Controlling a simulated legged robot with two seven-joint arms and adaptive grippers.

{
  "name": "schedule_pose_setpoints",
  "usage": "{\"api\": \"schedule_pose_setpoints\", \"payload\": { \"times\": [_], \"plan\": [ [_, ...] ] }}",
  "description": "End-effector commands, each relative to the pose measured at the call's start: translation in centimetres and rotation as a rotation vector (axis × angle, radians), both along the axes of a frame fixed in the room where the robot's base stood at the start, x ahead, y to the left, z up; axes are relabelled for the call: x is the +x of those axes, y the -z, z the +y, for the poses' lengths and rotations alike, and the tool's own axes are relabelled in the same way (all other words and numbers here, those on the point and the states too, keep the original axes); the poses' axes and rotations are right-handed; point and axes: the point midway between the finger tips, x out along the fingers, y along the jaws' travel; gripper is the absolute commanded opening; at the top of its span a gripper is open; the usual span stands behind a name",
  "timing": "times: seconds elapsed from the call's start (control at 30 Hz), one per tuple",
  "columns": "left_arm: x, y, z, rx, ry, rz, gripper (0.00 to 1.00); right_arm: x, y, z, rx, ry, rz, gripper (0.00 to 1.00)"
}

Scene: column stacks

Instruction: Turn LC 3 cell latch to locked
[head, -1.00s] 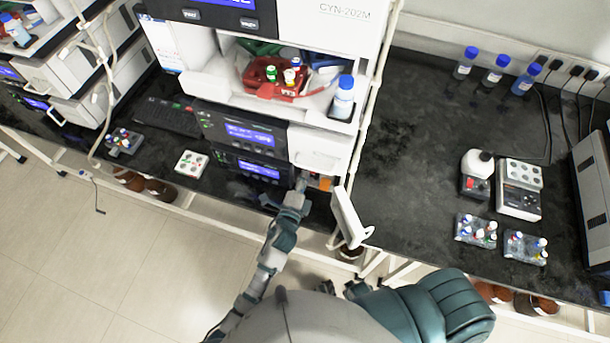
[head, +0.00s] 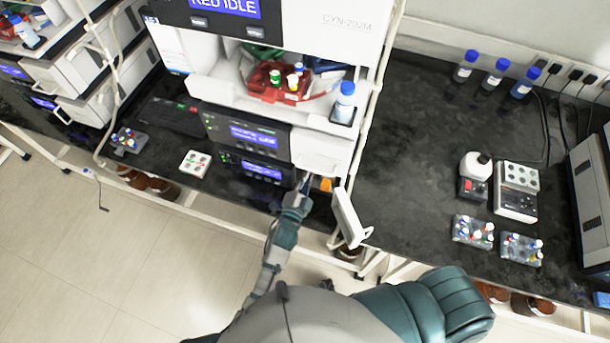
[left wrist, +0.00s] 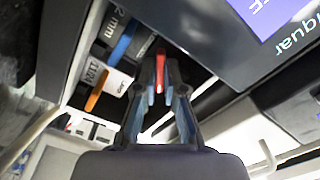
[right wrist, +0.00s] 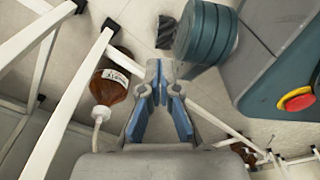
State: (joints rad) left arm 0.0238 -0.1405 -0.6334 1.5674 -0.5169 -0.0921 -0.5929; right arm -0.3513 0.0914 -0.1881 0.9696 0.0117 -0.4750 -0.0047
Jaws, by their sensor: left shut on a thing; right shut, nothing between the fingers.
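A red latch (left wrist: 160,68) shows in the left wrist view, inside the open compartment low in the instrument stack. My left gripper (left wrist: 161,84) is shut on this red latch, with a finger on each side of it. In the head view the left gripper (head: 304,184) reaches the compartment opening, and its fingertips are hard to make out. A blue latch (left wrist: 124,42) and an orange latch (left wrist: 96,94) sit beside the red one, to its left. I cannot read which is LC 3. My right gripper (right wrist: 159,82) is shut and empty, above the floor.
An open white door (head: 347,216) stands just right of the left gripper. A red tray (head: 276,83) with bottles sits higher in the stack. A brown bottle (right wrist: 110,86) and white frame bars are near the right gripper. The bench right of the stack has clear room.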

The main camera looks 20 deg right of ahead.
Motion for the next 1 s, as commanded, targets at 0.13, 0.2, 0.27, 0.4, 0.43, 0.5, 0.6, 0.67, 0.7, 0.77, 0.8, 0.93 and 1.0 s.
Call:
{"api": "schedule_pose_setpoints", "payload": {
  "times": [0.13,0.2,0.27,0.4,0.43,0.5,0.6,0.67,0.7,0.77,0.8,0.93,1.0],
  "plan": [
    [-0.3,-0.3,-0.5,-0.119,0.009,0.079,0.00,-1.9,0.3,-0.4,-0.003,-0.003,0.011,0.00],
    [-0.3,-0.4,-0.5,-0.175,0.008,0.114,0.00,-2.8,0.5,-0.6,-0.003,-0.004,0.015,0.00],
    [-0.2,-0.4,-0.5,-0.222,0.008,0.146,0.00,-3.6,0.6,-0.8,-0.004,-0.006,0.019,0.00],
    [-0.2,-0.6,-0.5,-0.334,0.008,0.220,0.00,-5.5,0.8,-1.2,-0.006,-0.009,0.026,0.00],
    [-0.2,-0.6,-0.5,-0.358,0.008,0.235,0.00,-6.0,0.8,-1.3,-0.007,-0.010,0.028,0.00],
    [-0.2,-0.6,-0.5,-0.412,0.008,0.272,0.00,-7.0,0.8,-1.5,-0.008,-0.010,0.032,0.00],
    [-0.2,-0.7,-0.5,-0.491,0.009,0.323,0.00,-7.3,0.5,-1.5,-0.009,-0.011,0.030,0.00],
    [-0.2,-0.7,-0.4,-0.535,0.009,0.353,0.00,-7.2,0.2,-1.5,-0.008,-0.011,0.029,0.00],
    [-0.1,-0.7,-0.4,-0.563,0.009,0.372,0.00,-7.1,0.0,-1.5,-0.008,-0.011,0.029,0.00],
    [-0.1,-0.7,-0.4,-0.606,0.009,0.398,0.00,-7.2,-0.2,-1.5,-0.008,-0.011,0.029,0.00],
    [-0.1,-0.8,-0.4,-0.631,0.009,0.414,0.00,-7.1,-0.3,-1.5,-0.009,-0.011,0.029,0.00],
    [0.0,-0.8,-0.3,-0.706,0.010,0.464,0.00,-7.1,-0.7,-1.5,-0.011,-0.012,0.028,0.00],
    [0.0,-0.8,-0.3,-0.740,0.010,0.485,0.00,-7.0,-0.8,-1.5,-0.011,-0.011,0.028,0.00]
  ]
}}
